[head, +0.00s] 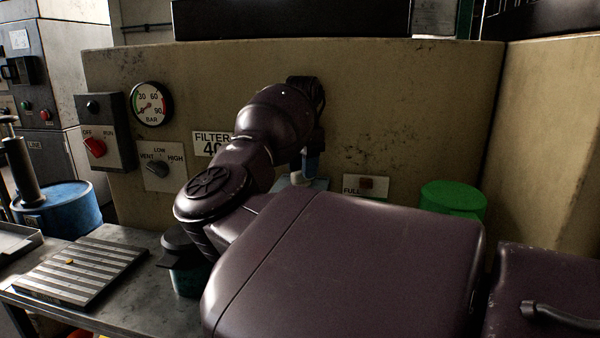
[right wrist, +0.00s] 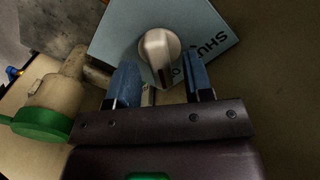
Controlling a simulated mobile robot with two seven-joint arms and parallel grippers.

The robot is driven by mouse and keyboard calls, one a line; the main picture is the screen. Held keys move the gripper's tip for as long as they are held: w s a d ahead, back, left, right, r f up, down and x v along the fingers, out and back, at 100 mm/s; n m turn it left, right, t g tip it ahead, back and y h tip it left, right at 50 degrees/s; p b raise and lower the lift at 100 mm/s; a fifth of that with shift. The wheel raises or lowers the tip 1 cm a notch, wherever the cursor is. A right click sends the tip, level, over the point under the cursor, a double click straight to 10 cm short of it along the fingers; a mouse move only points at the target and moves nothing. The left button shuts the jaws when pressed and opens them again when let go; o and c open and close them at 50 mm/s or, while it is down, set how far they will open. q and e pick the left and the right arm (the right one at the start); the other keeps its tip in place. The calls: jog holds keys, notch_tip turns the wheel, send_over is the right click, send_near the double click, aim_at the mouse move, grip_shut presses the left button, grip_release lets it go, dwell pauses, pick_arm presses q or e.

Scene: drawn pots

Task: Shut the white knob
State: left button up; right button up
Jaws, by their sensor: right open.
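The white knob (right wrist: 158,50) sits on a blue-grey plate (right wrist: 112,35) with lettering that reads like "SHU", partly covered. In the right wrist view its handle points down and slightly right, between my fingers. In the head view a small part of the white knob (head: 297,178) and the plate (head: 319,184) show below my right wrist; my arm hides the rest. My right gripper (right wrist: 160,64) is open, with one blue finger on each side of the knob's handle. Gaps show on both sides, so it does not grip the knob. My left gripper is not in view.
On the panel are a red OFF/RUN switch (head: 95,147), a pressure gauge (head: 151,104), a VENT/LOW/HIGH dial (head: 157,168) and a FULL plate (head: 366,187). A green container (head: 453,199) stands right of them. A ribbed plate (head: 82,270) lies on the bench at left.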

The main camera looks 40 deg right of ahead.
jog(key=shift+f, duration=0.5)
